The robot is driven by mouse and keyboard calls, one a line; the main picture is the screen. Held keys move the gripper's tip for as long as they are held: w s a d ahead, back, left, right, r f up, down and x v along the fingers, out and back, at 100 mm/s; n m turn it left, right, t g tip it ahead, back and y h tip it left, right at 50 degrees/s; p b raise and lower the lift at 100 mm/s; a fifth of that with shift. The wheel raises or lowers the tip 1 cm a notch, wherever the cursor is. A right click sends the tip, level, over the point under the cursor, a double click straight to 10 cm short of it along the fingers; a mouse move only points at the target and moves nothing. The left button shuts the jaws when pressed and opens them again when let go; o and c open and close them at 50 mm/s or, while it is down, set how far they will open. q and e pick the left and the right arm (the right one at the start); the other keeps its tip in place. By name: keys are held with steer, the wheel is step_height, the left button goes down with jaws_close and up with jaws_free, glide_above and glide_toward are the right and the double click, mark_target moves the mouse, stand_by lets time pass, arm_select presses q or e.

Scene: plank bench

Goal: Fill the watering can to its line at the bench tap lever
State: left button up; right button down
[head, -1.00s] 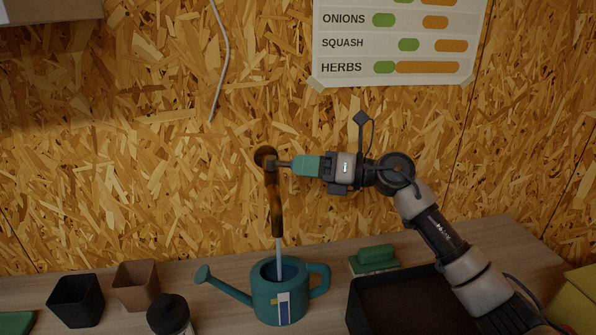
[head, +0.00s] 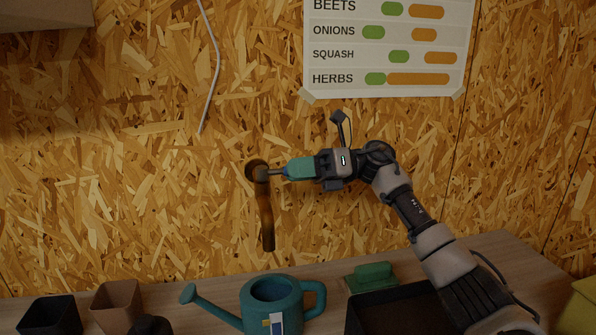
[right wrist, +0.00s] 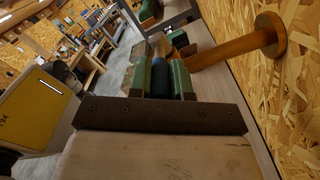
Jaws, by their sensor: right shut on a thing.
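The teal watering can (head: 253,308) stands on the bench under the brass tap (head: 266,222), its spout to the left. The white and blue level strip (head: 277,323) on its front has a yellow mark beside it and is partly cut off by the picture's lower edge. No water stream shows below the tap. The water inside the can is not clearly seen. My right gripper (head: 300,168) is shut on the tap lever (head: 286,171). In the right wrist view the dark blue lever grip (right wrist: 160,78) sits between its green fingers. My left gripper is not in view.
A black tray (head: 390,312) and a green brush-like block (head: 371,277) lie right of the can. A black pot (head: 50,316), a brown pot (head: 117,304) and a dark bottle top (head: 150,325) are at left. The chipboard wall (head: 150,150) is close behind the tap.

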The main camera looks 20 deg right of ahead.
steer(key=c, duration=1.1)
jaws_free()
steer(key=shift+a, duration=0.1)
steer(key=shift+o, duration=0.2)
steer(key=d+b, duration=0.2)
steer(key=d, duration=0.9)
steer(key=shift+s+b, duration=0.2)
steer(key=shift+b, duration=0.2)
steer(key=shift+a, duration=0.1)
